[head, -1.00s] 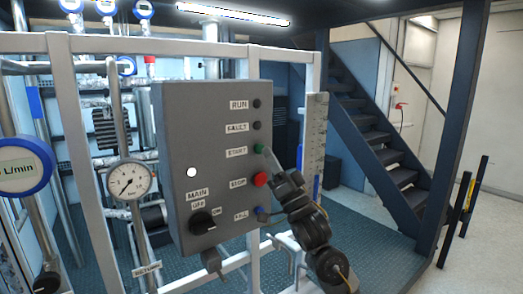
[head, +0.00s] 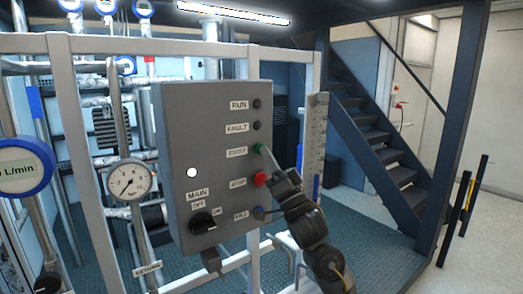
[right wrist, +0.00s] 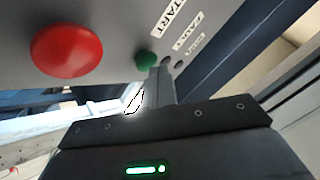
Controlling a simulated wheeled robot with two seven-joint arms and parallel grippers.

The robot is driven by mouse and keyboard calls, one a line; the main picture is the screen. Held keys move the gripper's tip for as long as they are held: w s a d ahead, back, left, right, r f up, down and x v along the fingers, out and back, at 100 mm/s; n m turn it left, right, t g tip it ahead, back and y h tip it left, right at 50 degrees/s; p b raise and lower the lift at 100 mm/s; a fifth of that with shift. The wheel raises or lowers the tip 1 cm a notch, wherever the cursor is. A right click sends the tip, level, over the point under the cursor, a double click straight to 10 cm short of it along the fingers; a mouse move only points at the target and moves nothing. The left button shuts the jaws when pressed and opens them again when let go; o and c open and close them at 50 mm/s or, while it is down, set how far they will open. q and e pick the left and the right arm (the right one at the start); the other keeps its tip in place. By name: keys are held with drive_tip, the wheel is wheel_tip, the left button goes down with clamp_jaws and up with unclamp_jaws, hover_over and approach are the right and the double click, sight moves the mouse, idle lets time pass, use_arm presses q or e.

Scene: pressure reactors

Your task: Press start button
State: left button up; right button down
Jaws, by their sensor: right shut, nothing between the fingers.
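The grey control panel (head: 175,130) has a green START button (head: 257,148) on its right side, above the red STOP button (head: 260,180). My right gripper (head: 264,152) is shut and empty, its fingertips right at the green button. The right wrist view shows the green button (right wrist: 146,58) just beyond the tips of the shut fingers (right wrist: 160,72), partly covered by them. Whether the tips touch it or press it in, I cannot tell. The red button (right wrist: 66,49) is to the left there, clear of the fingers. My left gripper is not in view.
Dark RUN (head: 257,104) and FAULT (head: 257,126) lamps sit above START. The MAIN knob (head: 203,223) is at the lower left. White frame posts (head: 308,80) stand beside the panel.

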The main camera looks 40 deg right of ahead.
drive_tip(key=shift+w, duration=0.35)
idle(0.3)
idle(0.4)
drive_tip(key=shift+s+p, duration=0.3)
drive_tip(key=shift+s, duration=0.55)
drive_tip(key=shift+s+p, duration=0.5)
drive_tip(key=shift+s, duration=2)
drive_tip(key=shift+h, duration=0.3)
